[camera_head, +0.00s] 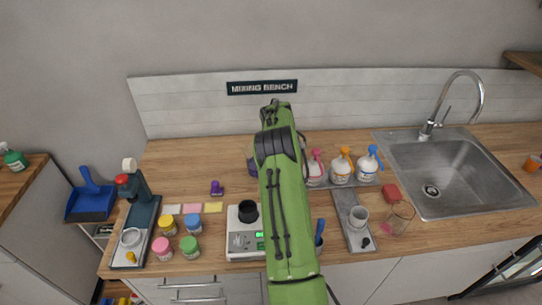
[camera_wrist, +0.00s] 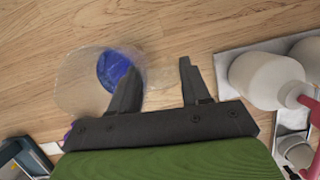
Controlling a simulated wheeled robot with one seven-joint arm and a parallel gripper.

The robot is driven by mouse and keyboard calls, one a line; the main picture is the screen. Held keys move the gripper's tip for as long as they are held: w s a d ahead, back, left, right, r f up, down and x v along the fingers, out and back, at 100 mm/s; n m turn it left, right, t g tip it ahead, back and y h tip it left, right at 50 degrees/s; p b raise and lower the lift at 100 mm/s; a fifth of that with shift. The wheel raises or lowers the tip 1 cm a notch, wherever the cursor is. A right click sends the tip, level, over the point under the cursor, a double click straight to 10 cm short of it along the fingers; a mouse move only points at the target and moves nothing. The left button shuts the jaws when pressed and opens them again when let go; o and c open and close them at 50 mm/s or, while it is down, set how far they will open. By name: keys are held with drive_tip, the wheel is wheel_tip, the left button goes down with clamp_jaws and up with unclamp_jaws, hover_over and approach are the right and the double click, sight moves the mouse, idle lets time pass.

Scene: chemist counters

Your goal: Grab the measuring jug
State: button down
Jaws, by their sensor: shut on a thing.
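The measuring jug (camera_wrist: 82,78) is a clear vessel with a blue patch inside, seen from above in the wrist view. Its clear handle side lies between the fingers of my gripper (camera_wrist: 158,78), which is shut on it. One dark finger overlaps the jug's body and the other is to the right of the handle. The jug is over the wooden counter; whether it touches the wood I cannot tell. In the head view a small part of the jug (camera_head: 250,160) shows left of my green arm, which hides the rest and the gripper.
Several spray bottles (camera_head: 341,170) stand close right of my arm on a grey tray. A scale (camera_head: 243,241) with a black cup is in front. Coloured jars (camera_head: 168,226) stand left, a clear glass (camera_head: 398,216) and the sink (camera_head: 435,175) right. Bare counter lies back left.

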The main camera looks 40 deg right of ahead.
wheel_tip(320, 180, up, 17)
drive_tip(key=p, duration=0.4)
drive_tip(key=shift+r, duration=0.2)
